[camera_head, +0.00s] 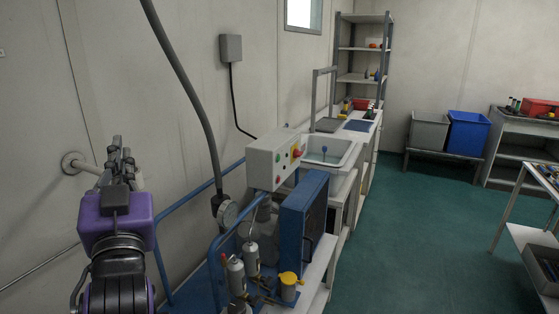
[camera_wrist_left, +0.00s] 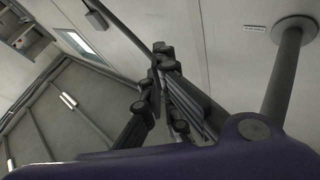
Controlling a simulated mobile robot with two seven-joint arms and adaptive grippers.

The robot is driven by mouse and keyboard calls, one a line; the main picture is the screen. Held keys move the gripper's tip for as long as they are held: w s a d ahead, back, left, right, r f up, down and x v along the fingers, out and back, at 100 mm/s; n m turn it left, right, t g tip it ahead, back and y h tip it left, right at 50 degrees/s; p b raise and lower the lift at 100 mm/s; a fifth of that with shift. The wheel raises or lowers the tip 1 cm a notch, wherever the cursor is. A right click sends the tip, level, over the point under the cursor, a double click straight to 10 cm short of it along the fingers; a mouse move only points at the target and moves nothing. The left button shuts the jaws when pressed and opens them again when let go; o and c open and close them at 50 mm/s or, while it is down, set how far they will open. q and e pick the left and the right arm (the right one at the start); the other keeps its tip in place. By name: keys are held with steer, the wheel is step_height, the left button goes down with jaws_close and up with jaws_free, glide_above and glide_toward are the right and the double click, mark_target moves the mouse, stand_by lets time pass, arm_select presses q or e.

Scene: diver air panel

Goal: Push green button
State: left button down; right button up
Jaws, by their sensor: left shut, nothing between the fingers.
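My left gripper (camera_head: 119,150) is raised at the left, well apart from the box, fingers pointing up and shut on nothing. In the left wrist view its fingers (camera_wrist_left: 152,80) show against the wall and ceiling; the box is not in that view. My right gripper is not in view.
A thick grey hose (camera_head: 192,90) hangs down to a gauge (camera_head: 227,213) between my left gripper and the box. A blue rail (camera_head: 190,213) and small cylinders (camera_head: 236,275) stand below. A wall pipe (camera_head: 75,163) is close to the gripper. Green floor is clear at right.

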arm_select(q)
steer(key=s+d+f+m+g+h, duration=0.1)
steer(key=s+f+g+h, duration=0.1)
steer(key=f, duration=1)
steer(key=s+d+f+m+g+h+p, duration=0.1)
steer(key=d+f+m+g+h, duration=0.1)
steer(key=f, duration=1.1)
steer(key=s+d+f+m+g+h, duration=0.1)
steer(key=s+f+g+h, duration=0.15)
steer(key=f, duration=0.95)
steer(key=s+d+f+g+h, duration=0.1)
steer(key=s+f+g, duration=0.1)
steer(key=s+f, duration=0.9)
steer(key=s+d+f+n+g+h, duration=0.1)
steer(key=s+d+f+g, duration=0.1)
steer(key=s+f, duration=1)
steer(key=s+g, duration=0.1)
steer(key=s, duration=0.1)
steer(key=shift+s+f+g+p, duration=0.25)
steer(key=shift+s+g+p, duration=0.1)
steer(key=shift+s+p, duration=0.05)
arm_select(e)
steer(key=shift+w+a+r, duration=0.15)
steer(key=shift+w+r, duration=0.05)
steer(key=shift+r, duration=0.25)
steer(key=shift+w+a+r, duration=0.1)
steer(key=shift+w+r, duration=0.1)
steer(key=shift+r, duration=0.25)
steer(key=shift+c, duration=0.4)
